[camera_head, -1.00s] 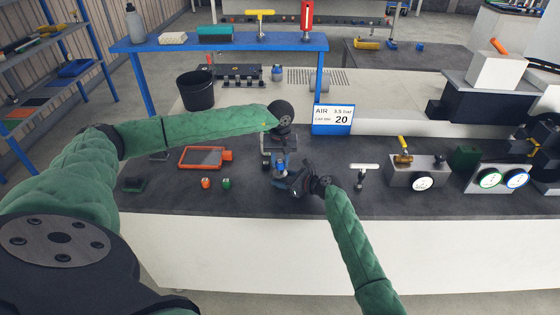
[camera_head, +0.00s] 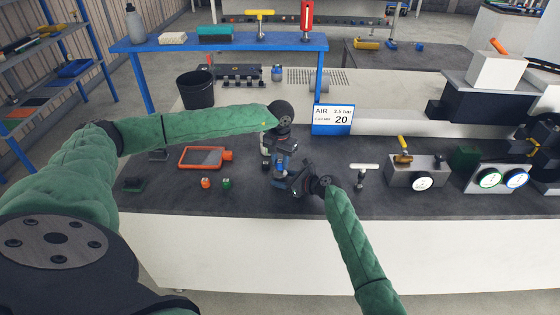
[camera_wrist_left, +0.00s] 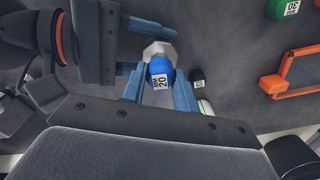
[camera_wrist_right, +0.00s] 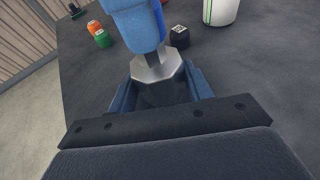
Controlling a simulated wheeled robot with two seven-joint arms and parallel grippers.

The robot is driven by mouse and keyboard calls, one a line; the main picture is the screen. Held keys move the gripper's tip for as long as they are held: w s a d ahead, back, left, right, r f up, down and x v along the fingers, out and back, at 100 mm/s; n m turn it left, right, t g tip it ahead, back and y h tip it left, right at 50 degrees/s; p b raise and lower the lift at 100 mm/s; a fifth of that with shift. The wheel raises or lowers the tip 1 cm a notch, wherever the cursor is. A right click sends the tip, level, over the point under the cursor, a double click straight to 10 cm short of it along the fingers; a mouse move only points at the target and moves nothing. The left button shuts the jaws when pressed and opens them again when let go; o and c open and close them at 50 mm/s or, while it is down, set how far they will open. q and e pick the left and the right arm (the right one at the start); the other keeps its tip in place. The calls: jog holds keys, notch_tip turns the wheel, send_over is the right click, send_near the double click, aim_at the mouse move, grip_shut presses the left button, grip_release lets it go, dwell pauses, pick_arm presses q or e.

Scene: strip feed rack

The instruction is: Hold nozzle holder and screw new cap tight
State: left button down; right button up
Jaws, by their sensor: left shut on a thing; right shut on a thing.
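A blue cap labelled 20 (camera_wrist_left: 161,72) sits between the blue fingers of my left gripper (camera_head: 282,165) in the left wrist view, and the gripper is shut on it from above. The silver, faceted nozzle holder (camera_wrist_right: 158,68) is between the fingers of my right gripper (camera_head: 283,182), which is shut on it from the side. The holder also shows directly behind the cap in the left wrist view (camera_wrist_left: 160,50). In the right wrist view, the left fingers hide the cap above the holder. The thread between cap and holder is hidden.
An orange cap (camera_head: 205,183) and a green cap (camera_head: 227,183) stand on the dark bench. A black cap (camera_wrist_right: 180,37) and a white container with a green stripe (camera_wrist_right: 222,8) are close by. An orange-framed tray (camera_head: 222,154) lies to the left, gauges (camera_head: 422,184) to the right.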

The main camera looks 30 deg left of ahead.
pick_arm(q)
jog(key=shift+f, duration=0.2)
jog(key=c, duration=1)
grip_release()
jog(key=shift+r, duration=0.1)
notch_tip(320, 180, up, 12)
pick_arm(e)
jog(key=o, duration=1.4)
jog(key=c, duration=0.6)
